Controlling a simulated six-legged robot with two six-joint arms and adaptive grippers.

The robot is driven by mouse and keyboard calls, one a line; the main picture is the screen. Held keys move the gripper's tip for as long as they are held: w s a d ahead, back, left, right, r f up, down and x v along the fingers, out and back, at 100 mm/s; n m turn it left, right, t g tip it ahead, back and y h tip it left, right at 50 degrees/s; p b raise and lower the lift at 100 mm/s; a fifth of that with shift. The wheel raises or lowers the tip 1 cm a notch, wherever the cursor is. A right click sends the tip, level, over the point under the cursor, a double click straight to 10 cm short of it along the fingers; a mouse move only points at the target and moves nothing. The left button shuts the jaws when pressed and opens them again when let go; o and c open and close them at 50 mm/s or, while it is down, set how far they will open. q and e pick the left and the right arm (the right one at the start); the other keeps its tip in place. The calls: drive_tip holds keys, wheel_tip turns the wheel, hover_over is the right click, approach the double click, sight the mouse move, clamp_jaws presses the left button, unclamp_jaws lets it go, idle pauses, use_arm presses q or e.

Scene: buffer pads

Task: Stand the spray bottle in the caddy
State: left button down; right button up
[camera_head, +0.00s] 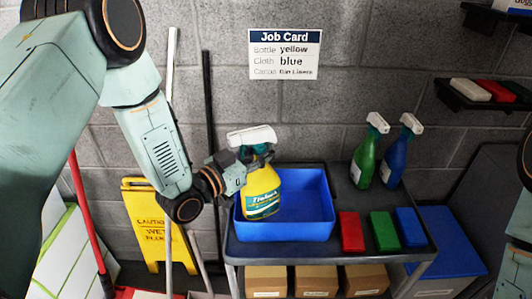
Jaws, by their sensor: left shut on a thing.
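The yellow spray bottle (262,193) has a white trigger head and a teal label. My left gripper (246,167) is shut on it near the neck, from the left. The bottle is close to upright, with its lower part in front of the blue caddy's inside in the picture. The caddy (312,222) is an open blue tray on the left part of the dark cart. I cannot tell whether the bottle's base touches the caddy floor. My right gripper is not in view; only part of my right arm shows at the right edge.
A green bottle (365,160) and a blue bottle (396,158) stand at the cart's back right. Red (351,232), green (384,231) and blue (410,227) cloths lie right of the caddy. Cartons (316,280) sit below. The job card (285,54) reads bottle yellow, cloth blue.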

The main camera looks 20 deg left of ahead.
sight(265, 173)
use_arm(q)
drive_tip(key=shift+s+a+f, duration=0.1)
drive_tip(key=shift+s, duration=0.25)
drive_tip(key=shift+d+f+b, duration=0.25)
drive_tip(key=shift+f+b, duration=0.25)
drive_tip(key=shift+w+a+f+b, duration=0.1)
drive_tip(key=shift+f+b, duration=0.35)
drive_tip(key=shift+f, duration=0.15)
drive_tip(key=shift+w+a+f+b, duration=0.1)
drive_tip(key=shift+f+b, duration=0.3)
drive_tip(key=shift+f, duration=0.2)
drive_tip(key=shift+s+f+b, duration=0.2)
drive_tip(key=shift+f+b, duration=0.7)
drive_tip(key=shift+f, duration=0.1)
drive_tip(key=shift+w+d+f+b, duration=0.1)
drive_tip(key=shift+d+f+b, duration=0.1)
drive_tip(key=shift+f+b, duration=0.25)
drive_tip(key=shift+w+a+f, duration=0.1)
drive_tip(key=shift+w+f, duration=0.05)
drive_tip(key=shift+f, duration=0.1)
